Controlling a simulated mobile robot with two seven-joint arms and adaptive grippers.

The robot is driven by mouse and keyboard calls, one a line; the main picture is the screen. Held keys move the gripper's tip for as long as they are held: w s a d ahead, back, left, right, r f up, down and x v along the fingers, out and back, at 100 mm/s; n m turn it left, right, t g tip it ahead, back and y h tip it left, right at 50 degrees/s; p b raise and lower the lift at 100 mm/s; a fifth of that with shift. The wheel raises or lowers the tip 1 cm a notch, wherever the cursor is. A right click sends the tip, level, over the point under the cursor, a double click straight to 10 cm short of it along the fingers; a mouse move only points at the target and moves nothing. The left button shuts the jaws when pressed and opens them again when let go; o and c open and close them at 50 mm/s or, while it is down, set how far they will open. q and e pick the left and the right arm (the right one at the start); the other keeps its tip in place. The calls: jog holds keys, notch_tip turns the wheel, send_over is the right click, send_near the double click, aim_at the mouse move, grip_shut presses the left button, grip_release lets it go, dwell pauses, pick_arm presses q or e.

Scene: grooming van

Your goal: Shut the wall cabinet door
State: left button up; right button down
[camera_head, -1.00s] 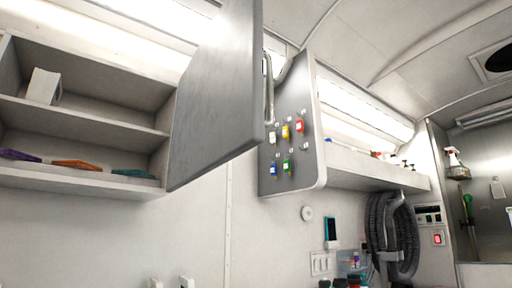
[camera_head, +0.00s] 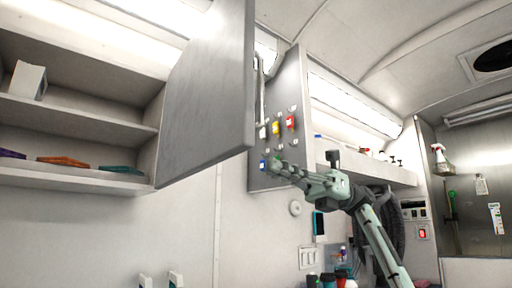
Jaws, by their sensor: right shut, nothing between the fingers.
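The wall cabinet door (camera_head: 208,95) is a grey panel standing open, swung out toward me, with a long bar handle (camera_head: 260,88) on its right-hand face. The wall cabinet (camera_head: 80,120) shows its open shelves to the left of the door. My right gripper (camera_head: 274,164) is shut and empty. It is below and right of the door's lower edge, in front of the grey side panel with hooks, and seems apart from the door. My left gripper is out of view.
The grey side panel (camera_head: 291,93) right of the door carries several coloured tags on hooks. A shelf (camera_head: 365,168) runs right, with a black hose (camera_head: 391,222) below. Bottles stand at the bottom.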

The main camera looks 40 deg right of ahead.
jog(key=s+d+n+h, duration=0.2)
jog(key=s+d, duration=0.2)
jog(key=s, duration=0.2)
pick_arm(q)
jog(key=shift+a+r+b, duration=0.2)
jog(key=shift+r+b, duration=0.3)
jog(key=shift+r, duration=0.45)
pick_arm(e)
jog(key=a, duration=1.4)
jog(key=shift+w+r, duration=0.15)
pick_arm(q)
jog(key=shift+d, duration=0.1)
